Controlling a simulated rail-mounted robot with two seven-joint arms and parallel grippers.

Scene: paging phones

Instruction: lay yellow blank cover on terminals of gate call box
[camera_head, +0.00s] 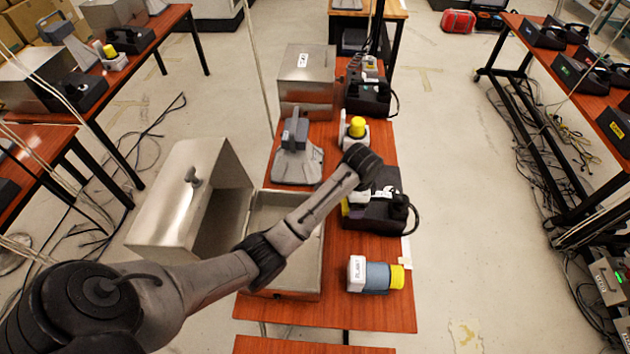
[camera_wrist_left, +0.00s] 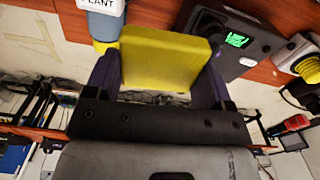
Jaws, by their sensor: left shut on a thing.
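My left gripper (camera_wrist_left: 158,80) is shut on the yellow blank cover (camera_wrist_left: 168,58), which sits between its two dark fingers in the left wrist view. In the head view my left arm reaches over the table, and its wrist hides most of the gripper; only a yellow edge (camera_head: 345,208) shows beside a black desk phone (camera_head: 382,212). That phone has a lit green screen (camera_wrist_left: 237,40) in the left wrist view. An open metal box (camera_head: 318,262) stands below my forearm, partly hidden; I see no terminals. I cannot read which box is the gate call box. My right gripper is out of view.
A blue cylinder with a yellow end and PLANT label (camera_head: 377,277) lies near the front right edge. A grey handset stand (camera_head: 297,155), yellow-topped beacon (camera_head: 356,127), another black phone (camera_head: 368,95) and closed metal box (camera_head: 306,85) stand farther back.

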